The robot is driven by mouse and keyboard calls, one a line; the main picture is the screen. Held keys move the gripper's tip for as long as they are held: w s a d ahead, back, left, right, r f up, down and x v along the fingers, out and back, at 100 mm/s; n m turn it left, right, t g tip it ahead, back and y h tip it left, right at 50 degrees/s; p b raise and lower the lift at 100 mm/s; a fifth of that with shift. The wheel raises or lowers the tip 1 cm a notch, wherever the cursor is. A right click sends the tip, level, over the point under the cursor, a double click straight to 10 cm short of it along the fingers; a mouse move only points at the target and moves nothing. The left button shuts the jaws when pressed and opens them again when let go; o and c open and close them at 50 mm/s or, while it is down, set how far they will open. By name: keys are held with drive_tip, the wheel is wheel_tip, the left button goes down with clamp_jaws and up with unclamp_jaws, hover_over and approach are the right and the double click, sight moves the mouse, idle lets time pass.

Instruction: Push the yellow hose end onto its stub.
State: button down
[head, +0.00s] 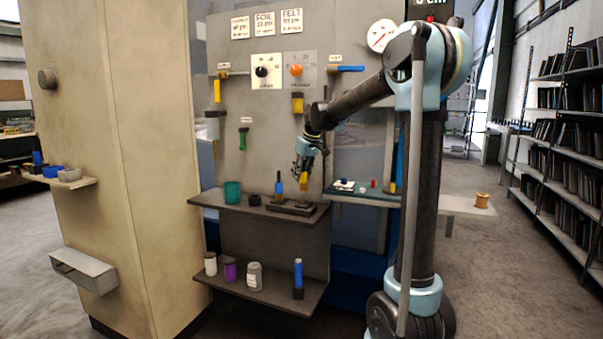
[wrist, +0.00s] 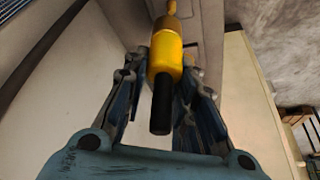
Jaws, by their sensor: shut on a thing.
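My gripper (head: 303,172) is shut on a yellow piece, which I take for the yellow hose end (head: 303,184). It hangs low over the dark block on the upper shelf. In the wrist view, my gripper (wrist: 163,85) has one finger on each side of the yellow hose end (wrist: 166,52). A black cylinder (wrist: 160,105) shows at its near end and a brass-coloured part (wrist: 172,8) at its far end. I cannot tell whether the brass-coloured part belongs to the hose end or is the stub, nor whether anything touches the block.
The dark block (head: 290,208) lies on the upper shelf (head: 235,208). A blue and orange piece (head: 279,188) stands close left of my gripper, with a black cup (head: 254,199) and a teal cup (head: 232,192) further left. A wall panel (head: 262,120) with knobs rises behind.

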sight(301, 186)
drive_tip(key=shift+f, duration=2.25)
drive_tip(key=shift+s, duration=0.15)
drive_tip(key=shift+f, duration=0.5)
idle(0.7)
drive_tip(key=c, duration=1.2)
unclamp_jaws()
drive_tip(key=v, duration=1.1)
drive_tip(key=shift+d+r, duration=0.3)
drive_tip(key=shift+r, duration=0.05)
